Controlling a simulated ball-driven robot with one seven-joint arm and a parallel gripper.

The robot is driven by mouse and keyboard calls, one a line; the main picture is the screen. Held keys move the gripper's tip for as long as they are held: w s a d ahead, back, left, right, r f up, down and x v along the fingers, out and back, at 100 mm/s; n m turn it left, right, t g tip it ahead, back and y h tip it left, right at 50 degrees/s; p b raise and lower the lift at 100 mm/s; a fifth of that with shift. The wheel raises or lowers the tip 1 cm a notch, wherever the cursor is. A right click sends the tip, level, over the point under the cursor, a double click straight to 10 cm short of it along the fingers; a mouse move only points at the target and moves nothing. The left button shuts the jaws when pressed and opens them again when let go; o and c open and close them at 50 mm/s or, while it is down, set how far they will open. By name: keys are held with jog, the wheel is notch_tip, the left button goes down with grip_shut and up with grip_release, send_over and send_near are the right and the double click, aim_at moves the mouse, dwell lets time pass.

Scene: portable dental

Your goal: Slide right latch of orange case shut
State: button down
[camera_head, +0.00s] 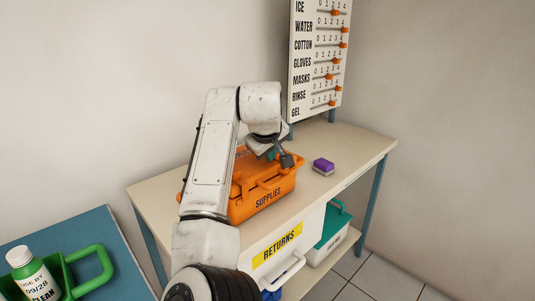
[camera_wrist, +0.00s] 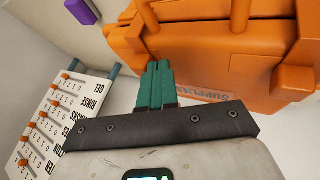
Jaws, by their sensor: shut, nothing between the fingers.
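The orange case (camera_head: 262,196), labelled SUPPLIES, stands on the table with its lid down. My gripper (camera_head: 271,155) is shut and empty at the case's right end, near the top front edge. In the wrist view the teal fingers (camera_wrist: 157,68) are together, with their tips close to the case's front near one corner. Whether they touch it I cannot tell. The right latch is largely hidden by my gripper, and its position is not clear.
A purple sponge (camera_head: 323,166) lies on the table (camera_head: 350,150) right of the case. A slider board (camera_head: 318,60) stands at the back right. Below are a white RETURNS bin (camera_head: 285,262) and a teal-lidded box (camera_head: 334,228). A green caddy (camera_head: 90,268) with a bottle stands at lower left.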

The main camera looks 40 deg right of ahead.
jog(key=shift+d+r+p, duration=0.2)
jog(key=shift+d+p, duration=0.3)
jog(key=shift+p, duration=0.05)
jog(key=shift+d+p, duration=0.8)
jog(key=shift+d, duration=0.35)
jog(key=shift+w+f, duration=0.1)
jog(key=shift+f, duration=0.1)
